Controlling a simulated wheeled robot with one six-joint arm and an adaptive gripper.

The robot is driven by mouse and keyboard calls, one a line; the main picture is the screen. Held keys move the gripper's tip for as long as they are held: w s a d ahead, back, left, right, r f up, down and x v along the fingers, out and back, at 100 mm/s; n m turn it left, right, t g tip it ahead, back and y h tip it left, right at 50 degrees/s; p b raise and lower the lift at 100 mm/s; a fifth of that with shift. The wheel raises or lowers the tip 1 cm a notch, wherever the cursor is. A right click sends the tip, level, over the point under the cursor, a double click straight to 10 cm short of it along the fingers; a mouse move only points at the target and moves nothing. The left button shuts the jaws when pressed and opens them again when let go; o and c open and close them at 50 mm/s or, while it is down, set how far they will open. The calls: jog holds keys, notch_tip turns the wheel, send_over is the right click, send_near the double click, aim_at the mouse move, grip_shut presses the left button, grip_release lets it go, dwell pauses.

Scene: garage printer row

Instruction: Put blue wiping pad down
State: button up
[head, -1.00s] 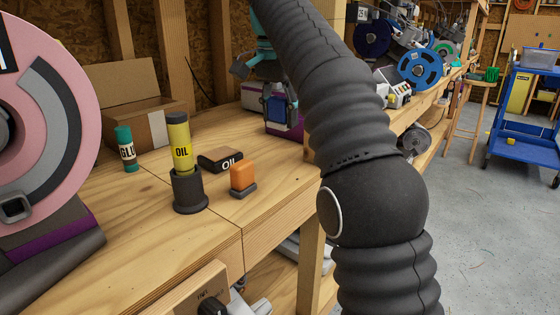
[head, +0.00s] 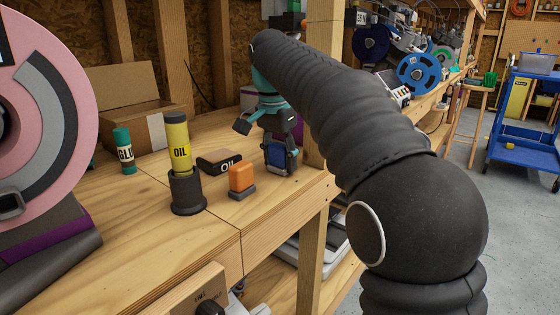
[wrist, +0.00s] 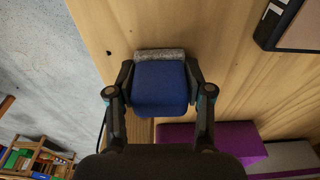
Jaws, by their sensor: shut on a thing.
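The blue wiping pad (wrist: 160,90) is a blue block with a grey strip along one end. My gripper (wrist: 160,78) is shut on its sides in the wrist view. In the head view my gripper (head: 279,140) points down with the blue pad (head: 277,157) between its fingers, near the right edge of the workbench (head: 215,228). The pad is over or on bare wood; I cannot tell if it touches. An orange pad (head: 242,178) with a grey base stands upright to its left.
A wooden post (head: 325,85) rises behind the gripper. Bare wood lies in front of the pads.

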aim_at(279, 145)
jog(key=shift+f, duration=0.15)
jog(key=o, duration=1.3)
jog(key=shift+c, duration=0.2)
jog(key=r, duration=0.2)
jog(key=r+p, duration=0.1)
jog(key=r, duration=0.4)
jog(key=shift+s+a+r, duration=0.15)
jog(key=shift+s+a, duration=0.1)
jog(key=shift+r, duration=0.25)
jog(key=shift+s, duration=0.1)
